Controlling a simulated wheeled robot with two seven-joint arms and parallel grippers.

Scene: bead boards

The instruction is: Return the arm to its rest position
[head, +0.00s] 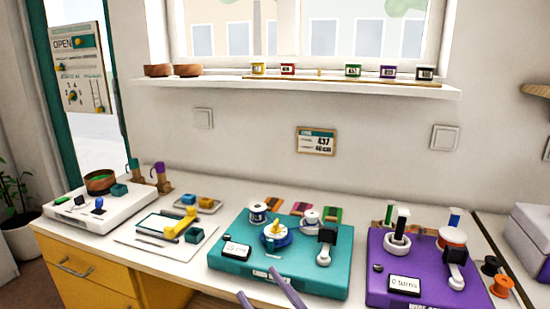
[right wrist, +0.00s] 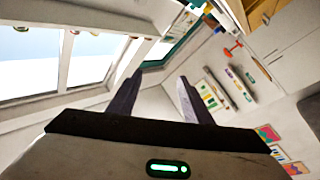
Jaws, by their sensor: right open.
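My right gripper (head: 256,281) shows at the bottom middle of the head view as two purple-grey fingers, spread apart, in front of the lower edge of the teal board (head: 225,262). In the right wrist view the fingers (right wrist: 160,77) are apart with nothing between them. That view is tilted and shows window, wall and room beyond the fingers, not the boards. My left gripper is in neither view.
A purple board (head: 375,240) stands at the right, with black and orange spools (head: 497,275) beside it. A white tray (head: 130,240) and a white board (head: 120,215) lie at the left. A shelf (head: 220,84) holds small jars and wooden bowls.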

